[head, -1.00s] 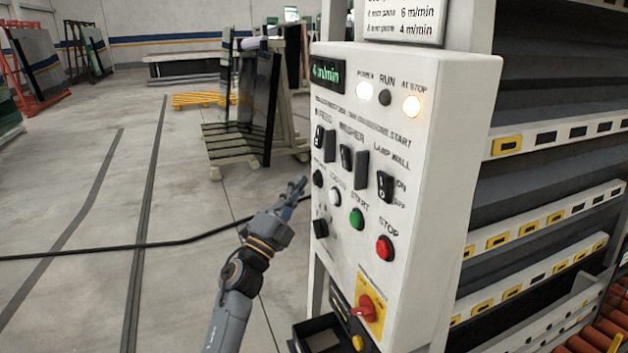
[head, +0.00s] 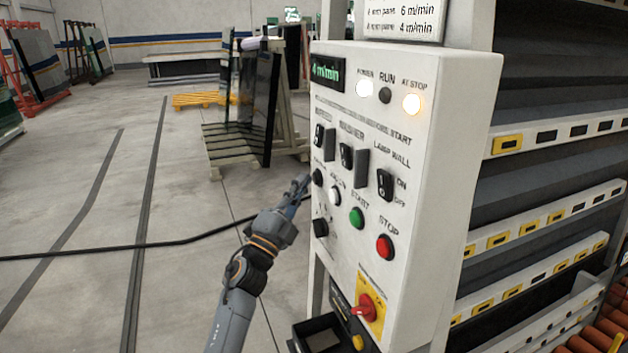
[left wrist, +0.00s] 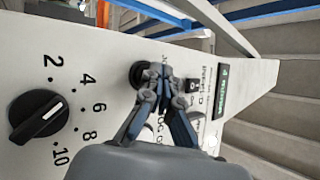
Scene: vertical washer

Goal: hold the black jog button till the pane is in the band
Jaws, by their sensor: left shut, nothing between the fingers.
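The black button (head: 318,177), taken as the jog button, is the leftmost of a row on the white control panel (head: 440,130). My left gripper (head: 303,184) is shut and empty, its tips just left of that button. In the left wrist view, the shut fingertips (left wrist: 162,78) overlap the right side of a round black button (left wrist: 137,75). I cannot tell whether they touch or press it. Neither the band nor a pane in the washer can be made out. My right gripper is out of view.
The panel also has a white button (head: 334,196), green button (head: 356,217), red stop button (head: 385,247) and numbered black dial (left wrist: 38,117). The AT STOP lamp (head: 411,104) is lit; the RUN lamp (head: 385,95) is dark. Floor left of my arm is open, crossed by a cable.

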